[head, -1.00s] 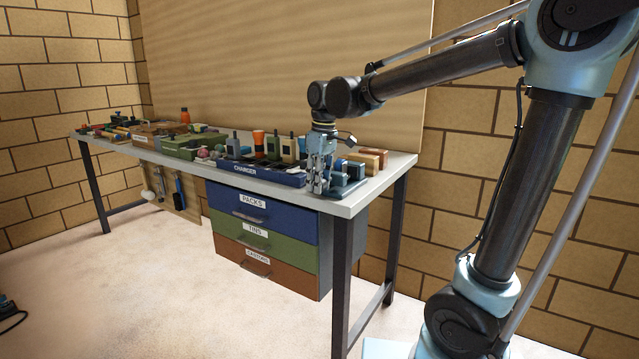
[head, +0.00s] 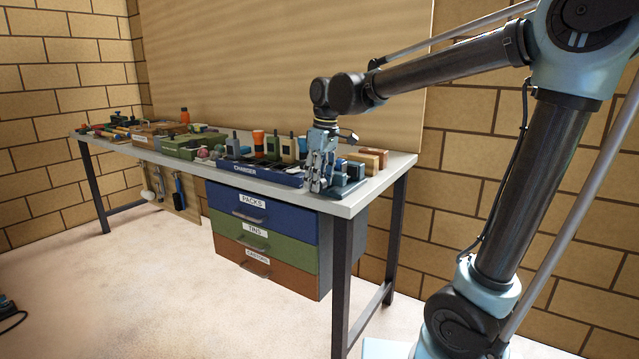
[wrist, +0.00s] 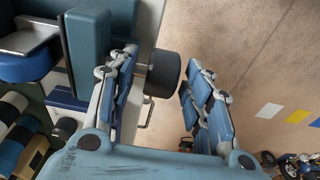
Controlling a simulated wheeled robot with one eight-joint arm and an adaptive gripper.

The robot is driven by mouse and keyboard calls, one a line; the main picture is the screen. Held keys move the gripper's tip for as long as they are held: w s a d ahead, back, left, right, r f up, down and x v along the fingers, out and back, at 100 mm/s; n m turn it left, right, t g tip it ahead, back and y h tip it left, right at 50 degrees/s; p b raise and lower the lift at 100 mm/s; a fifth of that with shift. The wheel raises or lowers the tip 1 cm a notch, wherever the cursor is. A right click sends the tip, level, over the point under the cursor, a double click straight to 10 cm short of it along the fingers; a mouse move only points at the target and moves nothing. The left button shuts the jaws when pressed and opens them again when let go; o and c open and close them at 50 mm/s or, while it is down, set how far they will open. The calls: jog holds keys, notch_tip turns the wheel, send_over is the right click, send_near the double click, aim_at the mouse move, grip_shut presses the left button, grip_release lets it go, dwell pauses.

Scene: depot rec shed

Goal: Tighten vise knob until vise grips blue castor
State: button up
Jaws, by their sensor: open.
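The vise (head: 347,187) is a blue block on the right end of the workbench in the head view, partly hidden behind my gripper. In the wrist view a blue vise jaw (wrist: 88,45) stands at upper left. The dark round vise knob (wrist: 163,74) sticks out to its right. What looks like the blue castor (wrist: 25,66), with a grey metal plate, sits left of that jaw; whether the jaw touches it I cannot tell. My gripper (wrist: 161,62) is open, with one finger on each side of the knob. The right finger is clear of it; contact on the left is unclear.
The workbench (head: 388,178) holds a blue charger tray (head: 262,175) with several devices left of my gripper, and wooden blocks (head: 370,158) behind the vise. Labelled drawers (head: 265,240) hang below. The floor in front is clear.

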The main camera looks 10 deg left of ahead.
aim_at(324, 180)
notch_tip(324, 180, up, 11)
jog(key=d, duration=0.1)
jog(key=shift+s+d, duration=0.25)
jog(key=shift+f, duration=0.1)
